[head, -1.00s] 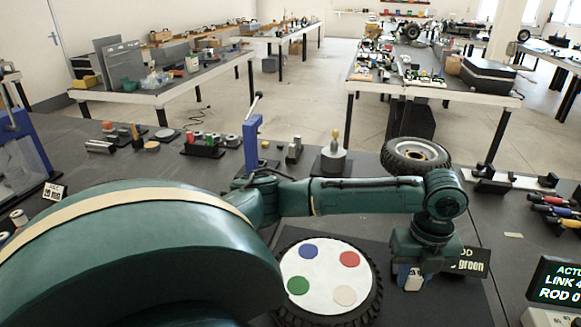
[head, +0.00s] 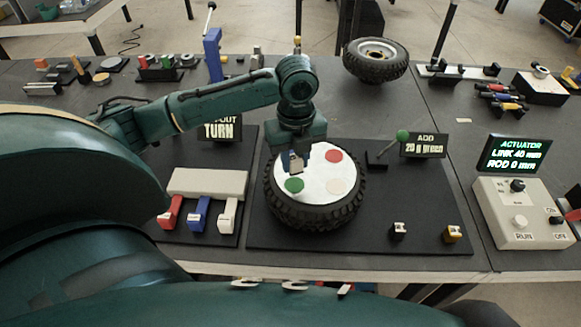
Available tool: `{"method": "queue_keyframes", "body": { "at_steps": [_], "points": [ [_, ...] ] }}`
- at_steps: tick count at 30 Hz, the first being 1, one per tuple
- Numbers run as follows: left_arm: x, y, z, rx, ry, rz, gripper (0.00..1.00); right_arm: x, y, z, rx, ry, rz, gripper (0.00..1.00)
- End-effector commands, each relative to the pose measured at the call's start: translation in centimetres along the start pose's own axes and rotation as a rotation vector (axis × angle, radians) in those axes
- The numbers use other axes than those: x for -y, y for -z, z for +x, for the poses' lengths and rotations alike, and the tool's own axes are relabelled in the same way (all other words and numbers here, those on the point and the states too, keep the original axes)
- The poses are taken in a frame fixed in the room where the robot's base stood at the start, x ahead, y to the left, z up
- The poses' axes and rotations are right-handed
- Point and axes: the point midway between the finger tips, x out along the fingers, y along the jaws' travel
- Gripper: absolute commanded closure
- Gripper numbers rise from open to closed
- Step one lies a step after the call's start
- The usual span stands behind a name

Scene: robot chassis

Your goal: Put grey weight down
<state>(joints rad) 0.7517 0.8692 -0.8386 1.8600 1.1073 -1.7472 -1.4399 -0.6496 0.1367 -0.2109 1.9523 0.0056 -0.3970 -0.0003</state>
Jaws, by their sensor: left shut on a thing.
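My left gripper (head: 296,162) points down over the upper left part of the wheel. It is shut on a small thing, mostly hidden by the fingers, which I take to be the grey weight. The wheel (head: 340,212) lies flat with a black tyre and a white disc (head: 315,176) on top. The disc bears a red spot (head: 333,156), a green spot (head: 294,185) and a pale spot (head: 334,186). The blue spot seen earlier is hidden by the gripper. I cannot tell whether the held thing touches the disc. My right gripper is not in view.
A sign reading "ADD 20 g green" (head: 424,145) stands right of the wheel, beside a green-knobbed lever (head: 402,136). Small white-topped (head: 398,231) and yellow (head: 453,234) pieces stand at the front right. A control box (head: 520,215) is far right. Red, blue and white levers stand left.

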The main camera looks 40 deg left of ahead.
Motion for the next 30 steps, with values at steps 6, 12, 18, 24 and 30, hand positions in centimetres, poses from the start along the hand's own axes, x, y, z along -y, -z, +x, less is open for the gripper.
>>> {"method": "queue_keyframes", "body": {
  "at_steps": [6,12,18,24,30],
  "points": [
    [0.0,0.0,1.9,0.0,0.0,0.0,0.95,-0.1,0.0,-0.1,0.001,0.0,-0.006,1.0],
    [0.0,0.0,4.6,-0.001,-0.002,-0.001,0.95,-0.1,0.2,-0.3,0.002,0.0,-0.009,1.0],
    [0.1,0.0,5.1,0.001,0.002,0.001,0.95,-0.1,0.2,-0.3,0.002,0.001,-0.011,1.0],
    [0.0,0.0,5.4,0.001,0.001,0.0,0.95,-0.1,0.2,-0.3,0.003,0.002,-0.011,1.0],
    [0.0,0.0,5.4,0.001,0.001,0.0,0.59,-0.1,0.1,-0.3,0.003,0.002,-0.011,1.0]
  ]
}}
